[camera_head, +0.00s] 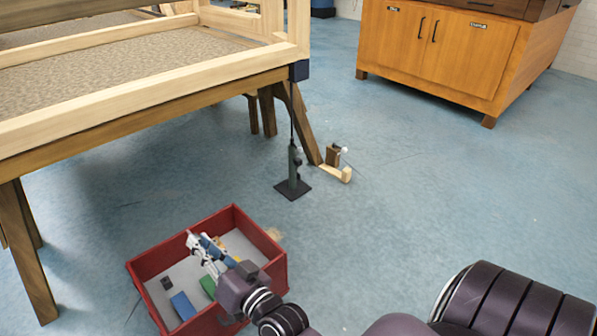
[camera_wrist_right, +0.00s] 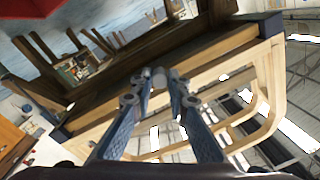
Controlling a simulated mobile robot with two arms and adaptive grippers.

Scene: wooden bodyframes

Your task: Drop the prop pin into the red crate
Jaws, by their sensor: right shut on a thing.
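The red crate (camera_head: 143,268) stands open on the floor at the lower middle of the head view. My right gripper (camera_head: 200,247) is over the crate's opening, pointing to the upper left. In the right wrist view its fingertips (camera_wrist_right: 160,84) are close together on a small grey piece, the prop pin (camera_wrist_right: 160,76). The pin is small and mostly hidden by the fingers, and its full shape does not show. My left gripper is not in view.
The crate holds a blue block (camera_head: 183,306), a green piece (camera_head: 208,287) and a small dark piece (camera_head: 166,283). A prop stand (camera_head: 294,175) stands under the corner of the wooden frame table (camera_head: 150,97). A wooden cabinet (camera_head: 440,45) stands behind. Floor at right is clear.

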